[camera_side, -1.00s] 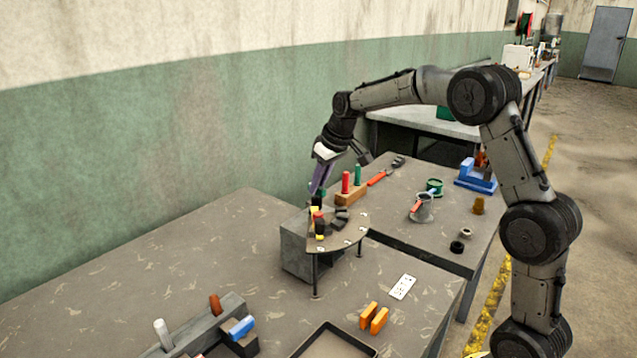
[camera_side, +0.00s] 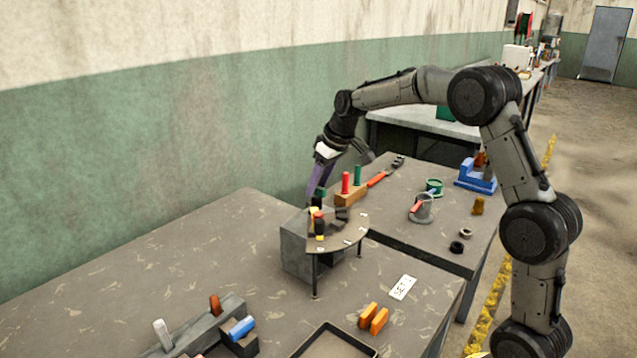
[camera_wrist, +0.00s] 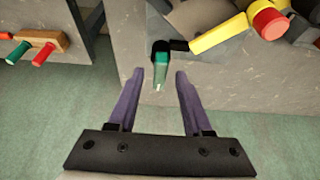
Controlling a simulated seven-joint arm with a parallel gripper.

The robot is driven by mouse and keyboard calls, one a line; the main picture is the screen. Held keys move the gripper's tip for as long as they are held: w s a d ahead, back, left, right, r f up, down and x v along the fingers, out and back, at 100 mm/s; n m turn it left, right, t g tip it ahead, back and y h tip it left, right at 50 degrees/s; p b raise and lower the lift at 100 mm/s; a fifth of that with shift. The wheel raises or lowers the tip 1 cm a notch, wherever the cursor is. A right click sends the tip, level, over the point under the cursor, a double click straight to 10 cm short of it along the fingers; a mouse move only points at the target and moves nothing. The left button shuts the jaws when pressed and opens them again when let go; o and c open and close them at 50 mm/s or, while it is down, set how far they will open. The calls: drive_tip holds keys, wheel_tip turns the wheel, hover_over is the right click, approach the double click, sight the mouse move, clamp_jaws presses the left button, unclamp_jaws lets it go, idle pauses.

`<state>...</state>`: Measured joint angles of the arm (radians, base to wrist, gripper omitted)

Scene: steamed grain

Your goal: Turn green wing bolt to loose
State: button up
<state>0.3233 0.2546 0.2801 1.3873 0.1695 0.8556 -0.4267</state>
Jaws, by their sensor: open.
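The green wing bolt (camera_wrist: 160,70) shows in the wrist view as a small green piece on a dark mount at the edge of a grey block. It sits between the tips of my two purple fingers, with a gap on both sides. My gripper (camera_wrist: 158,76) is open and holds nothing. In the side view my gripper (camera_side: 315,190) reaches down at the far side of the grey block (camera_side: 296,248), and a bit of green (camera_side: 320,191) shows by its tips.
A rounded plate (camera_side: 345,232) with white labels stands on thin legs at the block. A white card (camera_side: 403,287), orange blocks (camera_side: 374,318) and a dark tray (camera_side: 335,340) lie in front.

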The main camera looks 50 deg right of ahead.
drive_tip(key=v, duration=1.3)
drive_tip(key=shift+s+r, duration=0.15)
drive_tip(key=shift+r, duration=0.15)
